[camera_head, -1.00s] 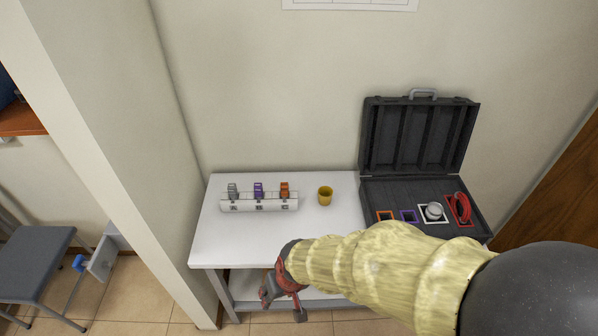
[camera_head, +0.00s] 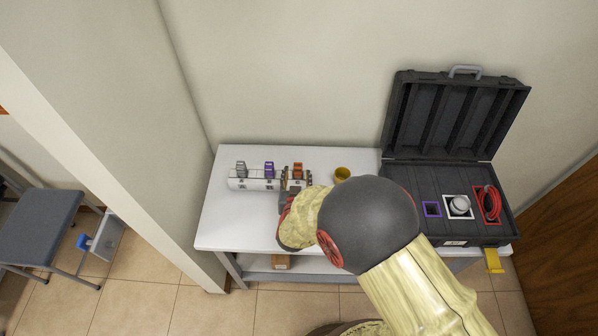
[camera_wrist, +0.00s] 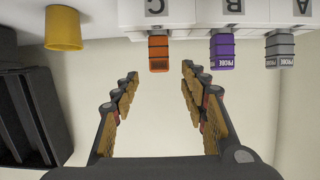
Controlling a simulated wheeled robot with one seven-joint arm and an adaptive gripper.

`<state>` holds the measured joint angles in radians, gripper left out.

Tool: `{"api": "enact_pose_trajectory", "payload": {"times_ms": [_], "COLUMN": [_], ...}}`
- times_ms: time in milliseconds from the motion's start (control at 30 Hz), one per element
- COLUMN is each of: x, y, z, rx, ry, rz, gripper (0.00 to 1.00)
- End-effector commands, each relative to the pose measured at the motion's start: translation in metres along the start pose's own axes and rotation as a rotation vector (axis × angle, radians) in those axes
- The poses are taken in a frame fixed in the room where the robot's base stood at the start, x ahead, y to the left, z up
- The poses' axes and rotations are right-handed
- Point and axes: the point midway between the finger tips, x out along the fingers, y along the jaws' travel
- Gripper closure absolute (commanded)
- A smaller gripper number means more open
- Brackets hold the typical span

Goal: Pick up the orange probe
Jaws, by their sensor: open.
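The orange probe (camera_head: 298,169) stands in the right-hand slot of the white rack (camera_head: 240,184) on the table. It also shows in the wrist view (camera_wrist: 159,54), in the slot marked C, at the upper middle. My gripper (camera_head: 296,179) is at the right end of the rack. In the wrist view my gripper (camera_wrist: 160,84) is open and empty, and the orange probe lies just beyond the fingertips, roughly centred between them. My arm hides part of the table and case.
A purple probe (camera_head: 269,168) and a grey probe (camera_head: 241,168) stand left in the rack. A yellow cup (camera_head: 342,174) stands right of the rack. An open black case (camera_head: 436,170) with coloured slots stands at the right of the table (camera_head: 226,218).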

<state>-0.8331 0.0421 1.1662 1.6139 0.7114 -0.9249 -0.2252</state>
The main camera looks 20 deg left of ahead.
Motion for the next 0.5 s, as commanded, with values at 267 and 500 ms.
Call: {"api": "enact_pose_trajectory", "payload": {"times_ms": [267, 500], "x": [0.033, 0.062], "y": [0.001, 0.002], "z": [0.002, 0.002], "rx": [0.002, 0.001], "ry": [0.001, -0.001], "rz": [0.0, -0.001], "gripper": [0.56, 0.56]}}
